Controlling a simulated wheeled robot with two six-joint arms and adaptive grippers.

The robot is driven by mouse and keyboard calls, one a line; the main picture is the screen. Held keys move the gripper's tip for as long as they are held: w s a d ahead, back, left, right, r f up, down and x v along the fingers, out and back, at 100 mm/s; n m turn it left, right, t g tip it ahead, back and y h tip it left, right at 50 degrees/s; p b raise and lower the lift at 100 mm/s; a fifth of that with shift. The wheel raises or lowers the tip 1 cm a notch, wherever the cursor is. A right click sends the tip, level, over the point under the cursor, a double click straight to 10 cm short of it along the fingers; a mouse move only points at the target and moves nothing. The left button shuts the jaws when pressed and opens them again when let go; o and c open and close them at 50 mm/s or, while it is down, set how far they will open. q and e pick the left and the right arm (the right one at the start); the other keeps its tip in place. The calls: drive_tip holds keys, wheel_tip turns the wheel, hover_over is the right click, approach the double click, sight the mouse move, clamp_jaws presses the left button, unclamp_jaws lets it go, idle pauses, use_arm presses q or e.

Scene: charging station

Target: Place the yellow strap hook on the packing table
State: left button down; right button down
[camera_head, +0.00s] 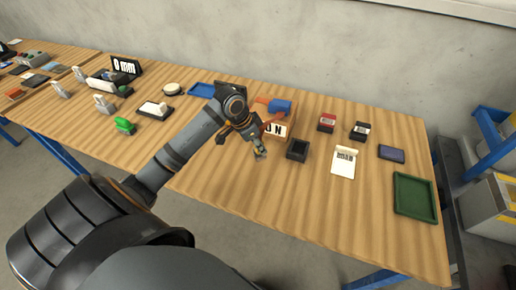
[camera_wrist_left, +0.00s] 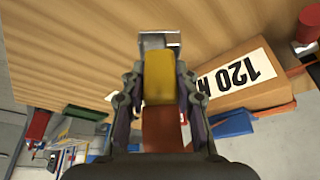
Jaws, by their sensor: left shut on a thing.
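The yellow strap hook (camera_wrist_left: 158,78) is between the fingers of my left gripper (camera_wrist_left: 158,90) in the wrist view, with a grey metal end (camera_wrist_left: 160,40) beyond the fingertips and a red-brown part below. In the head view my left gripper (camera_head: 257,146) is shut on it over the packing table (camera_head: 230,185), just in front of a brown box (camera_head: 262,124) with a white label. The hook is small and partly hidden there. I cannot tell whether it touches the tabletop. My right gripper is not in view.
A black open box (camera_head: 297,149) stands just right of the gripper. A white card (camera_head: 343,163), a green tray (camera_head: 414,196) and small dark boxes lie farther right. A green object (camera_head: 124,126) is at left. The table's front middle is clear.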

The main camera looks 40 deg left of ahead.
use_arm(q)
drive_tip(key=shift+w+a+f, duration=0.35)
drive_tip(key=shift+w+f, duration=0.2)
drive_tip(key=shift+f, duration=0.2)
drive_tip(key=shift+w+a+f, duration=0.35)
drive_tip(key=shift+w+f, duration=0.2)
drive_tip(key=shift+f, duration=0.2)
wheel_tip(320, 180, down, 2)
drive_tip(key=shift+f+p, duration=0.25)
drive_tip(key=shift+p, duration=0.15)
drive_tip(key=shift+f, duration=0.3)
drive_tip(key=shift+f, duration=0.1)
drive_tip(key=c, duration=1)
unclamp_jaws()
drive_tip(key=shift+v, duration=6.1)
